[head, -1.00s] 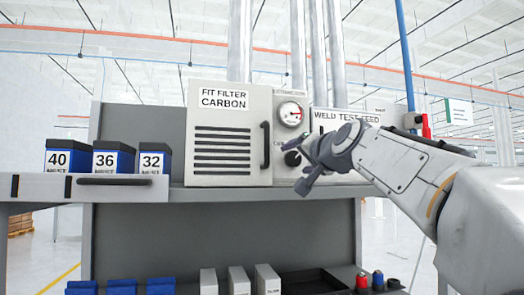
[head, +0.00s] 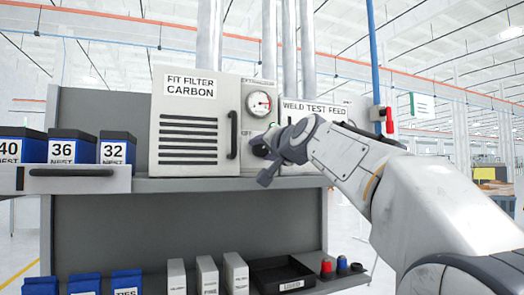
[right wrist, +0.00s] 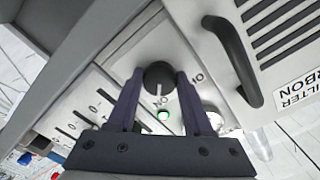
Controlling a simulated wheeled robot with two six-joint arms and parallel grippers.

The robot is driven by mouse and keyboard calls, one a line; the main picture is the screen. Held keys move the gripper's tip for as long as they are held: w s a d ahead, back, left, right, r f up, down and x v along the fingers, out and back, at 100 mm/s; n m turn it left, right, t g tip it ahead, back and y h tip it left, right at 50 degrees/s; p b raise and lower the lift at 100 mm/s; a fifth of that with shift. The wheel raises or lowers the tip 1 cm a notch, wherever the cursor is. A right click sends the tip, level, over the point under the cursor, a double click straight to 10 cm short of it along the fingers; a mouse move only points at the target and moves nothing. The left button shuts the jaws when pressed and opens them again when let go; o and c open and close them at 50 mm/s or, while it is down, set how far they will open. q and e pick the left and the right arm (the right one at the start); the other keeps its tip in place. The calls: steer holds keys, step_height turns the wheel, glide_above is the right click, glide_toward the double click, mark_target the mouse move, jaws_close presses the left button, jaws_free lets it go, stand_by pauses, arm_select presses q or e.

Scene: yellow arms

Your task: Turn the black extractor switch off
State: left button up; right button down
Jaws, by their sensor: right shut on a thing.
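The black extractor switch (head: 260,147) is a round knob on the narrow light panel, below the gauge, in the head view. In the right wrist view the same knob (right wrist: 158,77) has a pale pointer line and sits between my fingertips. A lit green lamp (right wrist: 163,115) is beside it on the panel. My right gripper (head: 267,160) is shut on the knob, with one dark finger on each side, as the right wrist view (right wrist: 158,88) shows. The fingers partly hide the knob in the head view. My left gripper is not in view.
The carbon filter cabinet (head: 190,105) with its black handle (head: 233,135) stands left of the switch. A round gauge (head: 259,104) is above it and the weld test feed panel (head: 313,109) to the right. Blue boxes (head: 72,148) stand on the left shelf.

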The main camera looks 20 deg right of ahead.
steer(key=n+b, duration=0.2)
steer(key=n, duration=0.1)
steer(key=shift+f, duration=0.2)
steer(key=n+b, duration=0.2)
steer(key=n, duration=0.2)
steer(key=shift+n, duration=0.4)
steer(key=n+b, duration=0.1)
steer(key=n, duration=0.3)
steer(key=shift+d+r+n+b, duration=0.1)
steer(key=shift+n+b, duration=0.2)
steer(key=n+b, duration=0.1)
steer(key=n, duration=0.4)
steer(key=shift+n, duration=0.3)
steer(key=shift+c, duration=1.5)
jaws_free()
steer(key=shift+r, duration=0.1)
